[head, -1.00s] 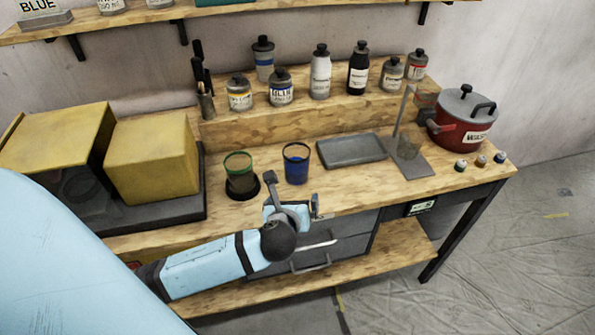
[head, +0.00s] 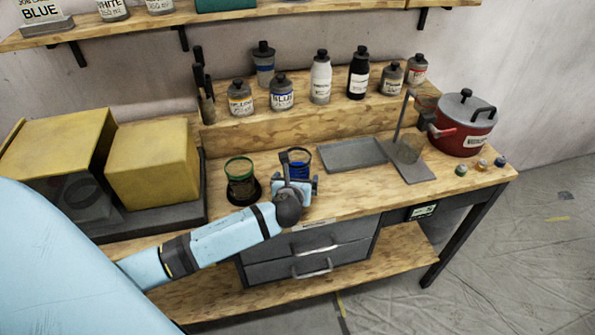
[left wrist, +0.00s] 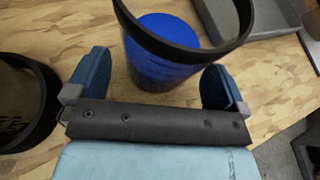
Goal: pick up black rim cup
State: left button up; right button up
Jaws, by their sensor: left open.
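The black rim cup (head: 300,160), clear with blue inside, stands upright on the workbench, partly hidden behind my left gripper (head: 296,184) in the head view. In the left wrist view the cup (left wrist: 172,55) is at top centre, its dark rim nearest the camera. My left gripper (left wrist: 157,82) is open, one blue finger to each side of the cup's near part. I cannot tell whether either finger touches it. My right gripper is not in view.
A green-rimmed cup (head: 240,173) stands close left of the black rim cup, on a dark round base. A grey tray (head: 351,154) lies to the right, with a red pot (head: 462,130) farther right. Yellow boxes (head: 152,165) stand left. Several bottles line the raised shelf behind.

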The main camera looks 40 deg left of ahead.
pick_arm(q)
jog(key=shift+x, duration=1.15)
jog(key=shift+r, duration=0.1)
jog(key=c, duration=1.1)
jog(key=shift+c, duration=0.2)
